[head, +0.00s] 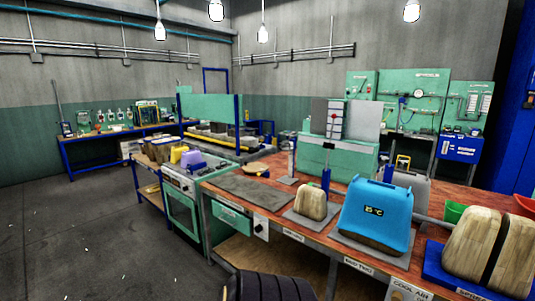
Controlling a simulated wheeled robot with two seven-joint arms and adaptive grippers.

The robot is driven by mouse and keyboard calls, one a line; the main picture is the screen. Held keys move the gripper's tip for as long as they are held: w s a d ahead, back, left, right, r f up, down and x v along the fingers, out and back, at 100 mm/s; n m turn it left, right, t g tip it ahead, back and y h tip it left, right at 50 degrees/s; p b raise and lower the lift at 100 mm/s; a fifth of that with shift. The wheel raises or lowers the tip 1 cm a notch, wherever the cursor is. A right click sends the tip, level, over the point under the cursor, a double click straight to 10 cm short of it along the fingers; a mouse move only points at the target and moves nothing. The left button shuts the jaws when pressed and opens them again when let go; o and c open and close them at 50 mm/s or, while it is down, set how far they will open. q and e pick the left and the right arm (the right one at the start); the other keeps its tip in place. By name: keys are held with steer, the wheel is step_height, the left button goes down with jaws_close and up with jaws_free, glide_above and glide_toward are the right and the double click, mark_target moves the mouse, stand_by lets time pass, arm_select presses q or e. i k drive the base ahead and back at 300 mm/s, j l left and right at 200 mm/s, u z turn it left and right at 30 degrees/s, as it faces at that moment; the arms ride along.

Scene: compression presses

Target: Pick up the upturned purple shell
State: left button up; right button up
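A small purple shell (192,159) sits far off on top of a pale green cabinet (182,212) left of the long workbench. It is too small to tell clearly which way up it lies. Neither of my grippers is in view.
A long red-topped workbench (262,171) runs along the right, holding a blue cover (377,212), a small wooden form (311,202) and a large wooden form (490,250) on a blue base. A grey mat (250,189) lies bare. The floor (90,230) at left is clear.

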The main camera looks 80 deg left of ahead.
mark_target(193, 156)
steer(key=u, duration=3.55)
